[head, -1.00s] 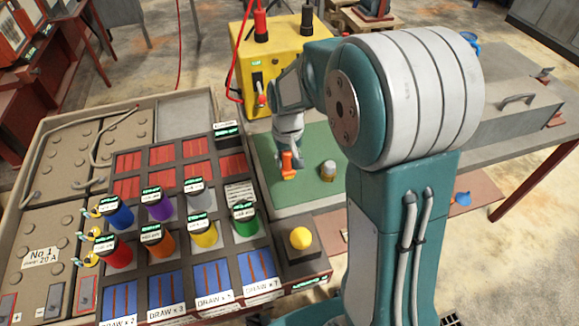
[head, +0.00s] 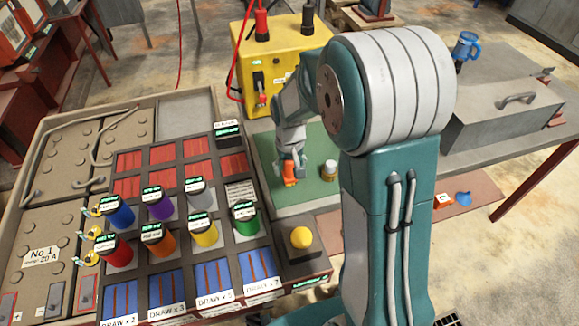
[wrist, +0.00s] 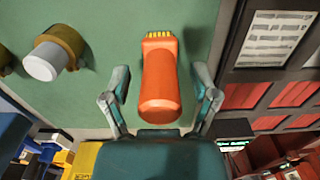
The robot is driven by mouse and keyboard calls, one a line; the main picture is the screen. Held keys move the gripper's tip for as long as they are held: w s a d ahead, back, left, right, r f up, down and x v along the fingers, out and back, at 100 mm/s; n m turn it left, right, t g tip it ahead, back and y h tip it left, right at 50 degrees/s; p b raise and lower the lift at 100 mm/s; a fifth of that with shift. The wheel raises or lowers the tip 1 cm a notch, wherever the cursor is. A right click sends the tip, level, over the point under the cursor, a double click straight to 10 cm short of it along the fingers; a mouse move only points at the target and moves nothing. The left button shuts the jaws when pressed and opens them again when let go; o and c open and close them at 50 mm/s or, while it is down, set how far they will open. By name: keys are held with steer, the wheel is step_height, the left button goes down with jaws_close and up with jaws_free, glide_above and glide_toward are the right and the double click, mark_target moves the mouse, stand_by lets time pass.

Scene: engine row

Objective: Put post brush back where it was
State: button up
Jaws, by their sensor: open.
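The post brush (head: 289,173) has an orange body and is on the green mat (head: 320,196) below my gripper (head: 292,160). In the wrist view the brush (wrist: 160,82) has short yellow bristles at its far end. My gripper (wrist: 162,97) is open there, with one finger on each side of the brush and a visible gap to both. Whether the brush rests fully on the mat is hard to tell.
A short pale-topped cylinder with a brass base (head: 330,169) stands right of the brush. A yellow box (head: 285,70) with red and black terminals is behind. The panel with coloured cylinders (head: 185,195) borders the mat's left side.

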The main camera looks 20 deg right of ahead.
steer(key=shift+r, duration=0.1)
step_height(320, 180, up, 12)
steer(key=shift+r, duration=0.1)
steer(key=s+r+t, duration=0.2)
steer(key=s+r, duration=0.1)
steer(key=s, duration=0.7)
steer(key=s+r+t, duration=0.3)
steer(key=s+r, duration=0.1)
steer(key=s, duration=0.6)
steer(key=shift+s+r+t, duration=0.25)
steer(key=shift+s+t, duration=0.05)
steer(key=shift+s, duration=0.1)
